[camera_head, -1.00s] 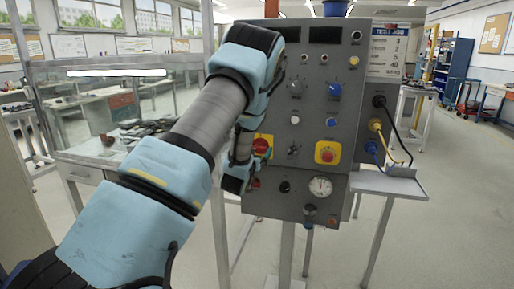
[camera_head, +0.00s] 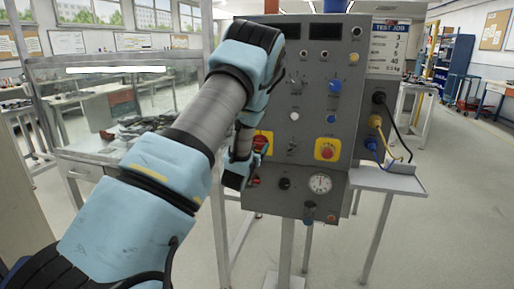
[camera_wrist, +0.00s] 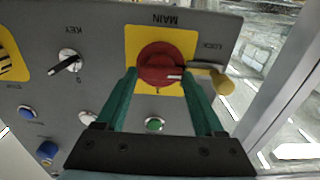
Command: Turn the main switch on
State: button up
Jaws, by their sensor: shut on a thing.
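The main switch is a round red knob (camera_wrist: 162,64) on a yellow plate (camera_wrist: 134,44) marked MAIN, upside down in the wrist view. A white line on the knob points to the right there. My gripper (camera_wrist: 166,74) has its two green fingers shut on the knob, one on each side. A brass-coloured padlock (camera_wrist: 222,82) hangs beside the knob, near the right finger and the word LOCK. In the head view my gripper (camera_head: 244,158) is at the left edge of the grey panel (camera_head: 310,110) and partly covers the red switch (camera_head: 261,141).
The panel also carries a key switch (camera_wrist: 68,60), a green button (camera_wrist: 155,124), a red stop button on yellow (camera_head: 327,149), a blue knob (camera_head: 334,87) and a gauge (camera_head: 320,183). Cables plug into its right side above a small shelf (camera_head: 390,180). Open floor lies to the right.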

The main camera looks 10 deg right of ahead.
jog(key=shift+c, duration=1)
jog(key=shift+f+b, duration=0.1)
jog(key=shift+b, duration=0.35)
jog(key=shift+f+m+b, duration=0.1)
jog(key=shift+m+b, duration=0.6)
jog(key=shift+b, duration=0.05)
jog(key=m+b, duration=0.2)
jog(key=b, duration=0.1)
jog(key=shift+f, duration=0.1)
jog(key=m+b, duration=0.5)
jog(key=shift+s+d, duration=0.1)
jog(key=shift+d, duration=0.05)
jog(key=m+b, duration=0.4)
jog(key=m, duration=0.1)
jog(key=shift+b, duration=0.3)
jog(key=shift+m+b, duration=1.25)
jog(key=shift+m, duration=1.05)
